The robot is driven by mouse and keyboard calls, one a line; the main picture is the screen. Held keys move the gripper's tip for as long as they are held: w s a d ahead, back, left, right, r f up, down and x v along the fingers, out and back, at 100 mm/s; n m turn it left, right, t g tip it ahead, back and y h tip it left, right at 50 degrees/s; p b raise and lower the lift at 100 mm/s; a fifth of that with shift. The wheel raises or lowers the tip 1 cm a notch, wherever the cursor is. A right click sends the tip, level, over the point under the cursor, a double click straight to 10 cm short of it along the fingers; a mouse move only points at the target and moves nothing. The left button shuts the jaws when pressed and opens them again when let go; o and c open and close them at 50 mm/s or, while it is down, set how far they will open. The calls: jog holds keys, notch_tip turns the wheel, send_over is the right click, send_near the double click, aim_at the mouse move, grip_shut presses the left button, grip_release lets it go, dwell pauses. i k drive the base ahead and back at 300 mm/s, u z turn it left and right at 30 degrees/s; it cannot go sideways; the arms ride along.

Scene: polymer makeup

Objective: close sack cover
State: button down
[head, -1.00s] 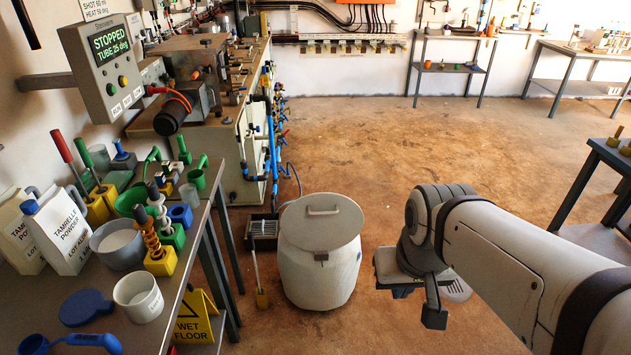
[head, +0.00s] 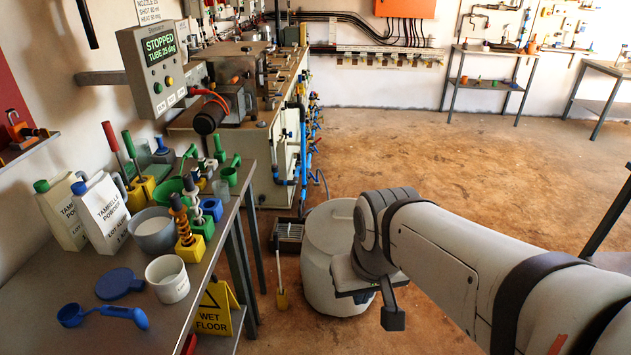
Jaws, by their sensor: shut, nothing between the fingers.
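A pale, rounded container like a sack (head: 318,286) stands on the floor at lower centre. Its round grey cover (head: 326,232) lies across the top, with a handle at its far side. The right part of cover and container is hidden behind my arm. I cannot tell whether the cover sits fully down all around. My gripper (head: 392,312) is shut and empty, pointing down in front of the container's right side in the picture. I cannot tell its distance from the container, and part of it is hidden by my wrist.
A bench (head: 225,225) with powder cartons (head: 102,212), a white tub (head: 168,280) and a blue scoop (head: 105,315) fills the left. A machine (head: 250,130) is behind. Open floor (head: 450,150) lies beyond my arm.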

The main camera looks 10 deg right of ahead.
aim_at(329, 227)
jog(key=i, duration=1)
jog(key=u, duration=0.05)
